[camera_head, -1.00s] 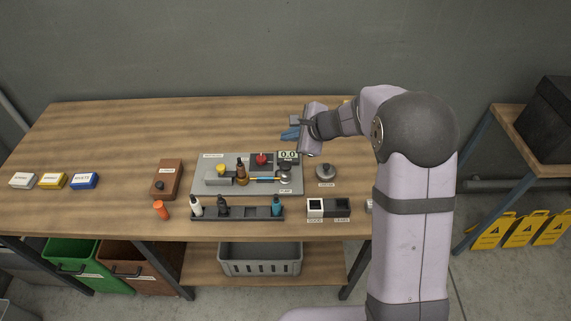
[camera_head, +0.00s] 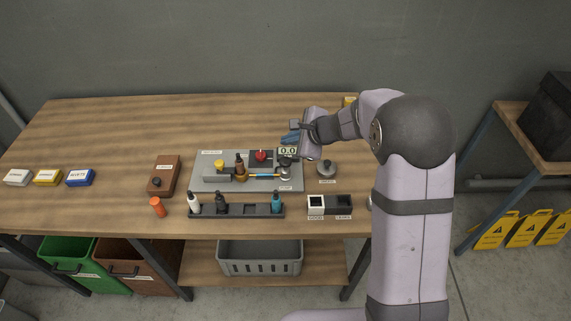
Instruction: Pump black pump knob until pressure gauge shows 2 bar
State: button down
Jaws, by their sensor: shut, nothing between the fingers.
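The small display (camera_head: 287,151) of the pressure gauge stands at the right of a grey board and reads 0.0. The black knob is small and partly hard to make out there. My gripper (camera_head: 290,138) hangs from the wrist just behind and above the display, with blue parts showing. It is shut and empty. I cannot tell whether it touches anything; its tips are small and partly hidden.
A dark rack (camera_head: 262,210) with bottles lies in front. A round grey piece (camera_head: 327,169) sits to the right. The table's back left is clear.

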aim_at(286, 160)
jog(key=shift+f+b, duration=2.1)
jog(key=shift+f, duration=0.5)
jog(key=shift+f+b, duration=1.8)
jog(key=shift+b, duration=0.2)
dwell(1.6)
jog(key=shift+r, duration=0.1)
jog(key=shift+r+p, duration=1.3)
jog(key=shift+r, duration=0.35)
